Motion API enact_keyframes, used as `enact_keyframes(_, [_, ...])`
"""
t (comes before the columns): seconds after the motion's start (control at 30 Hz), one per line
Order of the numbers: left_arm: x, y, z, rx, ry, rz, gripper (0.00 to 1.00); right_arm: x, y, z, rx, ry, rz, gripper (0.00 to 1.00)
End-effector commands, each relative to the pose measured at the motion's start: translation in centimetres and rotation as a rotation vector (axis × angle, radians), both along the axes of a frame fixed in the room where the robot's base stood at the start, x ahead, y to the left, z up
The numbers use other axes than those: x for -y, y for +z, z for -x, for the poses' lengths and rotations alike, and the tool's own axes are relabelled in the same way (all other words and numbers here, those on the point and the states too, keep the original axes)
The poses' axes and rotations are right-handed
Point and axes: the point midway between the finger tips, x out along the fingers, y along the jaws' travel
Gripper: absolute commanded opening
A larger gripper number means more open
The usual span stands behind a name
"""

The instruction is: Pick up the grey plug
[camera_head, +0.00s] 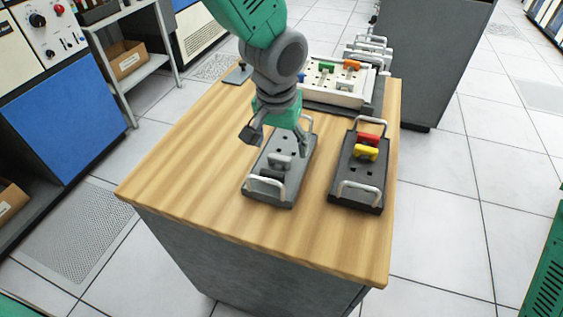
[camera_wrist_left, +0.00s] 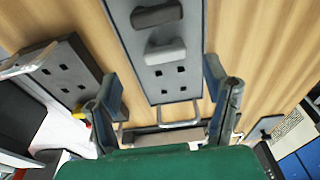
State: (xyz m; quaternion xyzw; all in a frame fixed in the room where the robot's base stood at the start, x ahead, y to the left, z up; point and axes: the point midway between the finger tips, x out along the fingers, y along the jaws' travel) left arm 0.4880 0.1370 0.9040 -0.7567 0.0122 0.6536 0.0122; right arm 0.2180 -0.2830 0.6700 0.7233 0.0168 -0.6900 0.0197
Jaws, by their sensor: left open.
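The grey plug (camera_head: 280,161) sits in a grey board (camera_head: 291,186) with handles at its ends, on the wooden table. It also shows in the left wrist view (camera_wrist_left: 165,51), beside a darker plug (camera_wrist_left: 157,15) in the same board. My left gripper (camera_head: 275,138) is over the far part of this board, pointing down. In the left wrist view its open fingers (camera_wrist_left: 165,88) stand either side of the board, with nothing between them. The grey plug lies ahead of the fingertips, apart from them. My right gripper is not in view.
A dark board (camera_head: 345,185) with a red plug (camera_head: 369,139) and a yellow plug (camera_head: 366,153) lies to the right. A pale board (camera_head: 345,93) with coloured plugs stands at the back. The table's left side (camera_head: 190,160) is clear.

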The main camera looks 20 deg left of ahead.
Motion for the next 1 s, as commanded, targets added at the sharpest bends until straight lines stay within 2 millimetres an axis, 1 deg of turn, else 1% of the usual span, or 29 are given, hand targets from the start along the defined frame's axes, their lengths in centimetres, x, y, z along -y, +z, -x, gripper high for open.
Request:
enact_keyframes(0.17, [-0.2,-1.2,-0.1,0.0,0.0,0.001,0.7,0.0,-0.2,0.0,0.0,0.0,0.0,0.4])
enact_keyframes(0.33, [-0.5,-3.9,-0.7,-0.003,0.001,0.003,0.7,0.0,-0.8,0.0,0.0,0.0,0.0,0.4])
enact_keyframes(0.43, [-0.5,-5.1,-0.9,-0.002,0.0,0.002,0.7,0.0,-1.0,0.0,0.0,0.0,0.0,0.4])
enact_keyframes(0.53, [-0.3,-5.6,-1.1,0.001,0.0,0.0,0.7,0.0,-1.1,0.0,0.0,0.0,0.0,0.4])
enact_keyframes(0.77, [-0.3,-5.6,-1.0,0.002,0.0,0.0,0.7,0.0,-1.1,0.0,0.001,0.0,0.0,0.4])
enact_keyframes(0.87, [-0.3,-5.7,-1.1,0.001,0.0,0.001,0.38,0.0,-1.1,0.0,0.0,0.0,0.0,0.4])
enact_keyframes(0.9, [-0.3,-5.7,-1.1,0.001,0.0,0.001,0.26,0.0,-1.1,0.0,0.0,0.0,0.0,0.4])
enact_keyframes(1.0, [-0.3,-5.7,-1.1,0.001,0.0,0.001,0.26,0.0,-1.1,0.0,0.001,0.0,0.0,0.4])
